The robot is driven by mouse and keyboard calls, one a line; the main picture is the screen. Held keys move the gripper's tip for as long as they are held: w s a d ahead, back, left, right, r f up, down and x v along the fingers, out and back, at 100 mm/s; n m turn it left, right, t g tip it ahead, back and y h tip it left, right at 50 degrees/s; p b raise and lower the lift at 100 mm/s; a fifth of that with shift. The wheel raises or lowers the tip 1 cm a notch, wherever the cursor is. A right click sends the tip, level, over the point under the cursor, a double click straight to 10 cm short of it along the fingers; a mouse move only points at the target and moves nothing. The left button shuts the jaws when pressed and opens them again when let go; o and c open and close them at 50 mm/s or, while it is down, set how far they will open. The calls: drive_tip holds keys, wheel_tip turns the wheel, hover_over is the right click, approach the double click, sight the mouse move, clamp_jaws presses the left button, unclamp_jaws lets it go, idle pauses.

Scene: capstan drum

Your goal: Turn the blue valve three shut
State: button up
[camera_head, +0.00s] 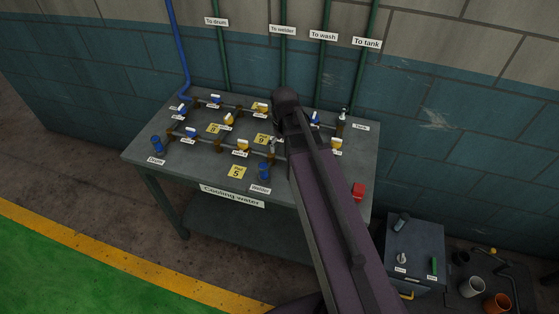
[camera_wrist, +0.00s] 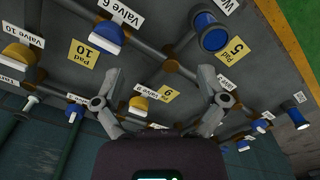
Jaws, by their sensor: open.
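Several small valves with blue or yellow bodies and white handles sit on pipes on the grey table (camera_head: 150,152). Their labels are too small to read in the head view, so I cannot tell which blue one is valve three. Blue candidates there are at the left (camera_head: 190,132), at the back left (camera_head: 216,99) and right of my arm (camera_head: 314,118). In the wrist view, a blue valve (camera_wrist: 108,34) is labelled Valve 6 and a yellow valve (camera_wrist: 137,105) sits beyond the fingers. My gripper (camera_wrist: 160,80) is open, with nothing seen between its fingers. My arm hides part of the table.
Blue round fittings stand at the Drum (camera_head: 157,143) and Welder (camera_head: 264,172) labels. Yellow pad cards (camera_head: 236,172) lie among the pipes. A grey cabinet (camera_head: 414,247) and cups (camera_head: 473,287) stand at the lower right.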

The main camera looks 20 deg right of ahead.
drive_tip(key=shift+m, duration=0.3)
drive_tip(key=shift+s+a+f+b, duration=0.2)
drive_tip(key=shift+s+a, duration=0.2)
drive_tip(key=shift+s, duration=0.25)
drive_tip(key=shift+s+a+f+b, duration=0.15)
drive_tip(key=shift+s+a, duration=0.25)
drive_tip(key=shift+s, duration=0.3)
drive_tip(key=shift+s+a+f+b, duration=0.1)
drive_tip(key=shift+s+a+f, duration=0.1)
drive_tip(key=shift+s+a, duration=0.35)
drive_tip(key=shift+s+d, duration=0.1)
drive_tip(key=shift+s, duration=0.1)
drive_tip(key=s, duration=0.1)
drive_tip(key=s+a, duration=0.1)
drive_tip(key=shift+s+a, duration=0.25)
drive_tip(key=shift+s, duration=0.05)
